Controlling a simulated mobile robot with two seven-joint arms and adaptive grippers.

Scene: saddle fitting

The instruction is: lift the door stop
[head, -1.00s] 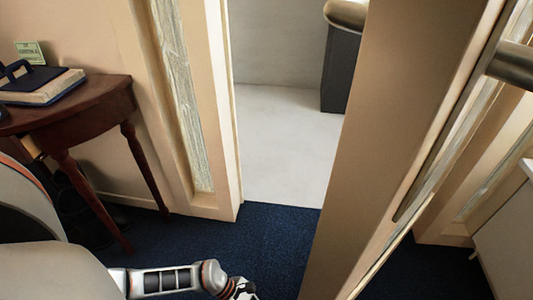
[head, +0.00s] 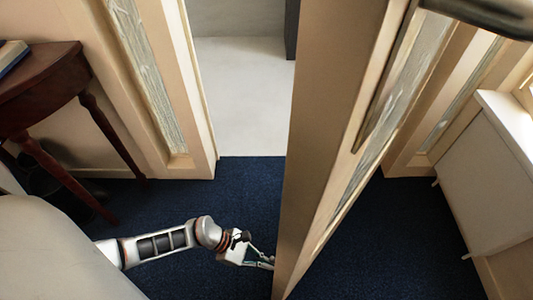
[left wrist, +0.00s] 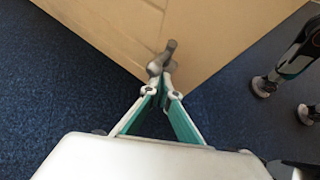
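The door stop (left wrist: 158,66) is a small grey fitting low against the cream door (left wrist: 110,25) in the left wrist view. My left gripper (left wrist: 160,88) has its fingertips drawn together at the stop's lower part, which seems to sit between them. In the head view my left gripper (head: 270,261) is low at the near edge of the door (head: 310,150). The stop cannot be made out there. My right gripper is not clearly seen in either view.
Blue carpet (head: 240,195) covers the floor, with free room left of the door. A dark wooden table (head: 45,78) stands at the left. A white cabinet (head: 480,185) is at the right. A dark and white part with round feet (left wrist: 290,60) shows at the right of the wrist view.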

